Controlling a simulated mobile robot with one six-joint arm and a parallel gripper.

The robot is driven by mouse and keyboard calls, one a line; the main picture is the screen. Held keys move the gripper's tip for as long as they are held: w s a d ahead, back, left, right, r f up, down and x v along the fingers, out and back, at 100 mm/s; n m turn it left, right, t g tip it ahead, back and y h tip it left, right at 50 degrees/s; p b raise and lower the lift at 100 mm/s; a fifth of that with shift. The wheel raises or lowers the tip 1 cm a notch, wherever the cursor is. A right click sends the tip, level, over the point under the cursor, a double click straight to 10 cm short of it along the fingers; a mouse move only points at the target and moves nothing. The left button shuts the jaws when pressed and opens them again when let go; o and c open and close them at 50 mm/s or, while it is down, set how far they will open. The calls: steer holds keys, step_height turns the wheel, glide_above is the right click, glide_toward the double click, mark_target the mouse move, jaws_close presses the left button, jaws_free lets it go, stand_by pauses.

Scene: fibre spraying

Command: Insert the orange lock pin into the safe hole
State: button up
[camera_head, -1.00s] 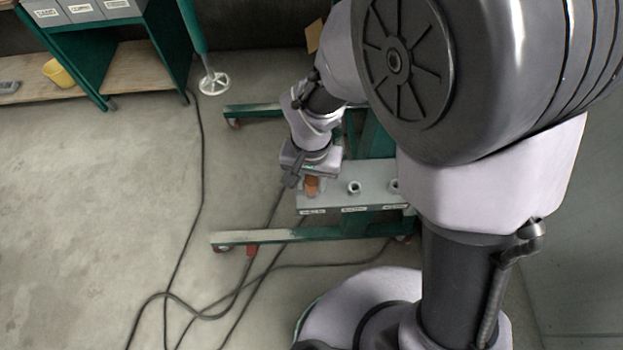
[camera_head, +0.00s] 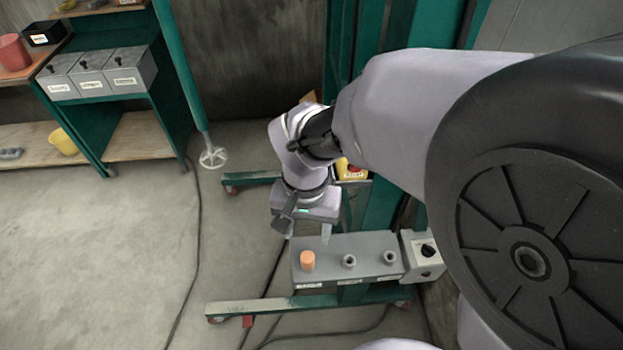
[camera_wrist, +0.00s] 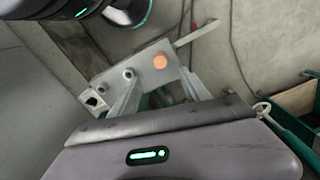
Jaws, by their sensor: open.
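The orange lock pin (camera_head: 307,261) stands upright at the left end of the grey block (camera_head: 329,265), seated at the leftmost position. Two open ring-like holes (camera_head: 349,261) lie to its right. Labels on the block's front are too small to read, so I cannot tell which hole is the safe one. My gripper (camera_head: 305,229) is above and behind the pin, apart from it, with its jaws open and empty. In the wrist view the pin (camera_wrist: 160,61) shows end-on, beyond and between the spread fingers (camera_wrist: 160,92).
A grey box with a black knob (camera_head: 428,251) is fixed at the block's right end. A green frame (camera_head: 275,307) on castors carries the block. A yellow box with a red button (camera_head: 351,170) is behind my wrist.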

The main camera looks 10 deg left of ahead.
step_height(320, 180, up, 5)
steer(key=shift+f+p, duration=0.1)
steer(key=shift+p, duration=0.35)
steer(key=shift+d, duration=0.1)
steer(key=s+d+f+m+t+y+b, duration=0.1)
steer(key=s+d+m+t+b, duration=0.1)
steer(key=d+b, duration=0.4)
steer(key=s+d+f+m+t+y+b, duration=0.1)
steer(key=s+d+b, duration=0.4)
steer(key=d, duration=0.5)
steer(key=m+t+b, duration=0.1)
steer(key=t+b, duration=0.1)
steer(key=shift+f+t, duration=0.3)
steer(key=shift+t, duration=0.1)
